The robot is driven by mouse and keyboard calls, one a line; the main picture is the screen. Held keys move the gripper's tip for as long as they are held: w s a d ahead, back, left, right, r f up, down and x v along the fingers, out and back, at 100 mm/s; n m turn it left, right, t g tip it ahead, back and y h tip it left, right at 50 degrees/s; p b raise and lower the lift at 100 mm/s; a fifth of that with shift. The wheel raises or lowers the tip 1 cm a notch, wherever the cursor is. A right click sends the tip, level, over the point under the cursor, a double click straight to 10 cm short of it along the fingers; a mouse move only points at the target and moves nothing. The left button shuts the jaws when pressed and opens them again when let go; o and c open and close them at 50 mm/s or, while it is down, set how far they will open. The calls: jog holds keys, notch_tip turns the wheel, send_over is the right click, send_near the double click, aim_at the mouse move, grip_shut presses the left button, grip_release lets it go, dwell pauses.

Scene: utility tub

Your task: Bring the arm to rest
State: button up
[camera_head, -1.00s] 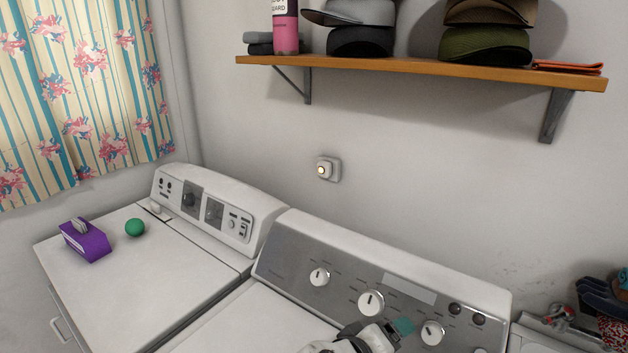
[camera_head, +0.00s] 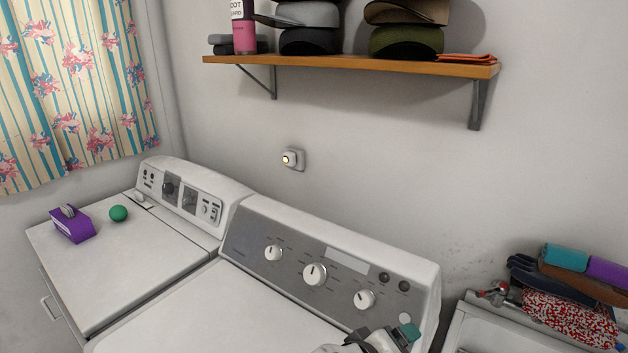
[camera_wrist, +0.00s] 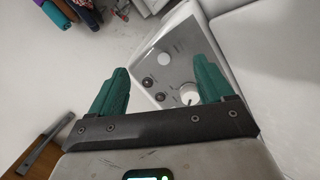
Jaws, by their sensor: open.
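My gripper (camera_head: 406,336) shows at the bottom of the head view, in front of the washer's control panel (camera_head: 318,262). Only its end and part of the wrist are in that view; the rest of the arm is out of frame. In the wrist view, its two green fingers (camera_wrist: 160,92) stand wide apart with nothing between them. The washer's panel and knobs (camera_wrist: 189,94) show beyond the fingers, apart from them.
A dryer (camera_head: 105,262) at left holds a purple box (camera_head: 74,226) and a green ball (camera_head: 118,213). A wooden shelf (camera_head: 350,66) with caps hangs above. Folded cloths (camera_head: 566,257) and gloves lie on a white unit (camera_head: 480,335) at right.

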jog(key=s+d+f+m+g+y, duration=0.1)
jog(key=s+d+f+g, duration=0.1)
jog(key=s+d+f, duration=0.2)
jog(key=s+d+f+m+g+y+b, duration=0.1)
jog(key=s+d+f+y, duration=0.1)
jog(key=s+d+f, duration=0.3)
jog(key=s+d+f+m+g+y, duration=0.1)
jog(key=s+d+f, duration=0.3)
jog(key=s+f, duration=0.4)
jog(key=shift+s+d+f+m+g+y+b, duration=0.15)
jog(key=shift+s+g+y, duration=0.1)
jog(key=shift+s, duration=0.35)
jog(key=shift+s+d+m+g+y+b, duration=0.15)
jog(key=shift+s+g, duration=0.15)
jog(key=shift+s, duration=0.35)
jog(key=shift+s+d+f+g+y, duration=0.1)
jog(key=shift+s+g+y, duration=0.15)
jog(key=shift+s, duration=0.35)
jog(key=s+f+m+g+y, duration=0.1)
jog(key=s+y, duration=0.2)
jog(key=s, duration=0.7)
jog(key=shift+a+f+m, duration=0.15)
jog(key=shift+f+m, duration=0.15)
jog(key=shift+f, duration=0.1)
jog(key=shift+a, duration=0.1)
